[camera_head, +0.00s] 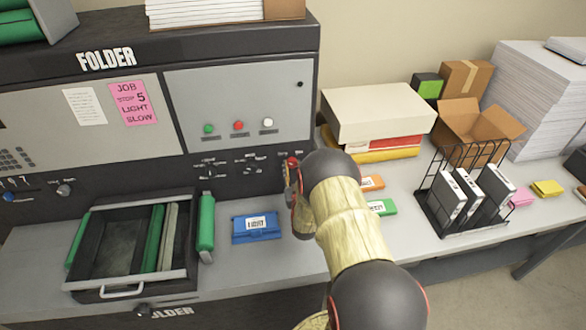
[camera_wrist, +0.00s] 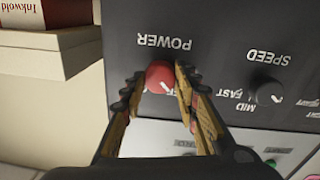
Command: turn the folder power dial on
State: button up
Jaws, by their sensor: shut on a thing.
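The folder (camera_head: 235,100) is a large grey and dark machine standing at the back left. Its red power dial (camera_wrist: 160,76) sits under the word POWER on the dark panel in the wrist view. In the head view a bit of red (camera_head: 291,161) shows beside my gripper at the panel's right end. My gripper (camera_wrist: 156,82) has its two padded fingers on either side of the red dial and is shut on it. The fingers partly hide the position labels around the dial, so its setting cannot be read.
A black speed dial (camera_wrist: 268,92) is beside the power dial. Green, red and white buttons (camera_head: 238,126) are on the panel above. A blue case (camera_head: 256,228), a green roller (camera_head: 206,226) and an open drawer tray (camera_head: 178,283) are below left. Stacked boxes (camera_head: 378,112) and a wire rack (camera_head: 438,212) stand right.

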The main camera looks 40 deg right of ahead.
jog(key=shift+f+m+b, duration=0.1)
jog(key=shift+m+b, duration=0.2)
jog(key=shift+b, duration=0.1)
jog(key=m+b, duration=0.2)
jog(key=b, duration=0.1)
jog(key=shift+m, duration=0.4)
jog(key=m+b, duration=0.9)
jog(key=m, duration=0.1)
jog(key=shift+m+y, duration=0.3)
jog(key=shift+m+b, duration=1.45)
jog(key=shift+m, duration=0.15)
jog(key=o, duration=1.2)
jog(key=shift+c, duration=0.2)
